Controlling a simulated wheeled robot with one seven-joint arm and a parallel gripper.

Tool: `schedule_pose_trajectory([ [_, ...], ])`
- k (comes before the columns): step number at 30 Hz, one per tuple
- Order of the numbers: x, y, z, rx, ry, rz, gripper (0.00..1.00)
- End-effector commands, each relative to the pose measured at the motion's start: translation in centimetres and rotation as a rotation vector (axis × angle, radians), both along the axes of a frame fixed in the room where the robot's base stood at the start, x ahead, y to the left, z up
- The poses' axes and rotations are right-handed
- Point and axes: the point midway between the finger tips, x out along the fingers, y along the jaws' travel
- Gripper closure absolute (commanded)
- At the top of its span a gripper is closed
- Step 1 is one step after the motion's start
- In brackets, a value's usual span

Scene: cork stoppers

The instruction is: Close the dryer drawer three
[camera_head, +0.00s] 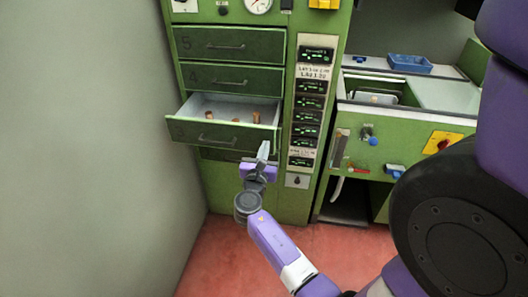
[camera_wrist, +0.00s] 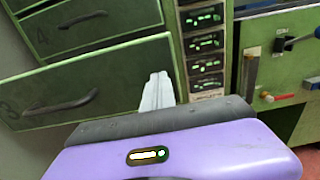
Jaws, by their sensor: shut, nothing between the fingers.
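The green dryer drawer three (camera_head: 222,135) is pulled out of the cabinet, with several cork stoppers (camera_head: 208,115) lying inside its pale interior. In the wrist view its front (camera_wrist: 100,80) carries the number 3 and a dark bar handle (camera_wrist: 62,104). My gripper (camera_head: 264,150) is shut and empty, at the right end of the drawer front. In the wrist view its fingers (camera_wrist: 157,92) point up beside the right edge of the drawer front; I cannot tell whether they touch it.
Drawers five (camera_head: 230,43) and four (camera_head: 232,78) above are closed. A column of displays (camera_head: 309,102) runs right of the drawers. A green workbench with a blue tray (camera_head: 409,63) stands at right. A grey wall (camera_head: 90,150) is close on the left.

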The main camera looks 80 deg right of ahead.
Motion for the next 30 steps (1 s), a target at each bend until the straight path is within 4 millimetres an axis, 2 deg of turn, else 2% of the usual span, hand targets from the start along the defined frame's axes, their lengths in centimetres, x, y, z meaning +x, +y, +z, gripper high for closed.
schedule_pose_trajectory([
  [12,0.8,-9.7,-0.1,-0.002,-0.002,-0.003,1.00],
  [18,1.1,-14.0,-0.1,-0.002,-0.003,-0.002,1.00],
  [24,1.3,-16.9,-0.1,-0.001,-0.002,-0.002,1.00],
  [30,1.4,-18.1,0.0,-0.001,-0.001,0.000,1.00],
])
